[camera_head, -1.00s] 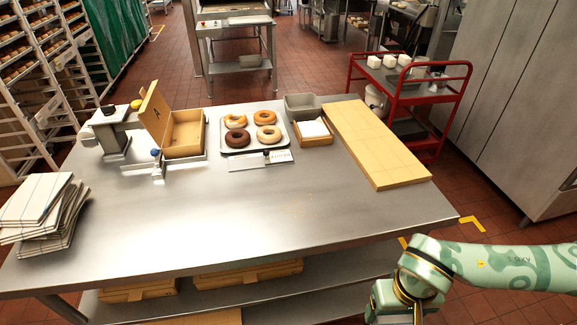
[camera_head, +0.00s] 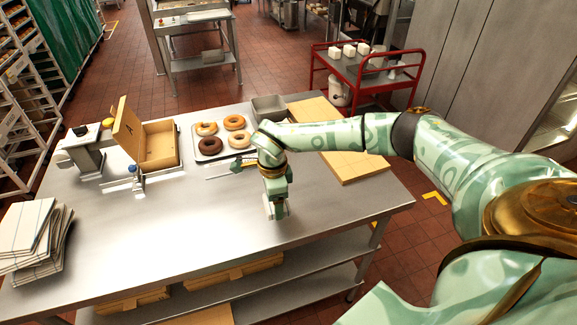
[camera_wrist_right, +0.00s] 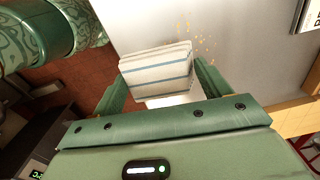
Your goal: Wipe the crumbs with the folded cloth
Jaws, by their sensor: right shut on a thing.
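My right gripper (camera_head: 277,208) reaches over the front right part of the steel table, jaws pointing down. In the right wrist view it is shut on the folded cloth (camera_wrist_right: 158,72), which is off-white with blue stripes. I cannot tell whether the cloth touches the table top. Tan crumbs (camera_wrist_right: 203,42) lie scattered on the table (camera_wrist_right: 150,22) just beyond the cloth's upper right edge in that view. In the head view my arm and gripper hide the cloth, and I cannot make out the crumbs there. My left gripper is not in view.
A tray of doughnuts (camera_head: 199,158), an open cardboard box (camera_head: 160,148) and a grey bin (camera_head: 268,106) stand along the back. A wooden board (camera_head: 362,172) lies at the right, partly behind my arm. Folded striped cloths (camera_head: 30,230) are piled at the left. The table's middle is clear.

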